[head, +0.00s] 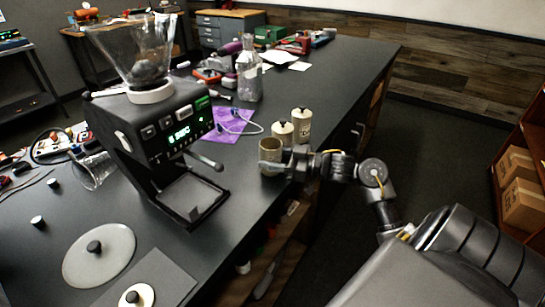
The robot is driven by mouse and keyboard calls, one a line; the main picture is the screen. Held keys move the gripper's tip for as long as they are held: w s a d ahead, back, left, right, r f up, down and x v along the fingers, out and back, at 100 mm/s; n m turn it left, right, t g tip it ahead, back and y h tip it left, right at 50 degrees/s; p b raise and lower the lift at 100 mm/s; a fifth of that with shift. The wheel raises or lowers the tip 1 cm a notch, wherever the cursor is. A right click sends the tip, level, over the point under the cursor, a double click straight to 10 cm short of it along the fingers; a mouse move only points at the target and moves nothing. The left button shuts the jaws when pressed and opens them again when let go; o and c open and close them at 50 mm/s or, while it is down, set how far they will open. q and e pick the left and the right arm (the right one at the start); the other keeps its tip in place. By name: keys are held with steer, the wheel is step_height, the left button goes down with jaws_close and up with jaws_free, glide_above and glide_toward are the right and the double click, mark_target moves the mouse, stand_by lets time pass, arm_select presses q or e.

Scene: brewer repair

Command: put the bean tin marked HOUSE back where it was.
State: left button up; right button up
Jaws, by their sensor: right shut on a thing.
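My right gripper (277,167) reaches in from the right and is shut on a beige tin (269,150) near the table's right edge. This tin looks upright and has no lid on. The gripper hides its lower part, and I cannot read a mark on it. I cannot tell whether it touches the table. Two similar lidded tins with black knobs stand just behind it: a nearer tin (282,134) and a farther tin (301,124). The farther one has dark lettering that I cannot read fully. My left gripper is not in view.
The black brewer (165,130) with a glass hopper (140,50) stands left of the tins. A grey disc (99,256) and a cream knobbed lid (137,296) lie at the front left. A purple sheet (232,122) and glass bottle (249,78) are behind.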

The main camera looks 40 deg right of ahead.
steer(key=shift+f, duration=0.2)
steer(key=o, duration=0.8)
steer(key=shift+r, duration=0.3)
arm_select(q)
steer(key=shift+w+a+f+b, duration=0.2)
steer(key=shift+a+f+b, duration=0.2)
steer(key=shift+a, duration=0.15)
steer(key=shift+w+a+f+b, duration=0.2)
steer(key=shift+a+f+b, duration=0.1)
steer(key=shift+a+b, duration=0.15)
arm_select(e)
steer(key=v, duration=1.2)
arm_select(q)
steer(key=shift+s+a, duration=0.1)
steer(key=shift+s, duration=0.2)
